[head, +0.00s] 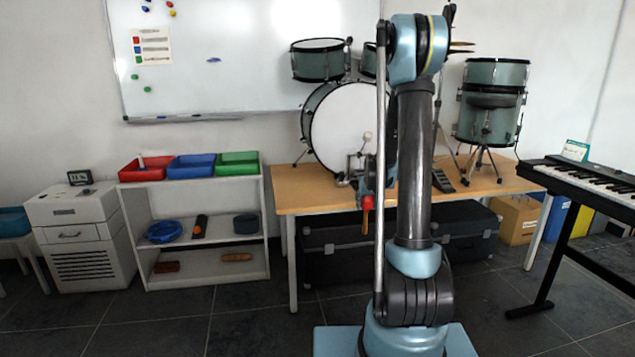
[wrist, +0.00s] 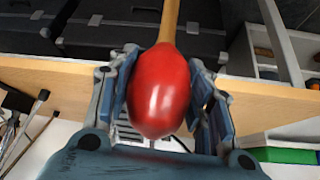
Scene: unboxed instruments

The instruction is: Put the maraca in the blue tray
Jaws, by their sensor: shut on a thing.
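The maraca (wrist: 158,92) has a smooth red head and a pale wooden handle. My gripper (wrist: 163,68) is shut on its red head, with the fingers on both sides. The handle points up and away in the wrist view. In the head view the maraca (head: 368,203) hangs handle down at the front edge of the wooden table, held clear of the floor. The blue tray (head: 191,175) sits on top of the white shelf at left, apart from my gripper. Its inside is mostly hidden by its front wall.
A red tray (head: 143,173) and a green tray (head: 238,170) flank the blue one. The white shelf (head: 206,255) holds several small instruments lower down. The wooden table (head: 288,203) bears drums. A keyboard (head: 590,182) stands at right. The floor before the shelf is clear.

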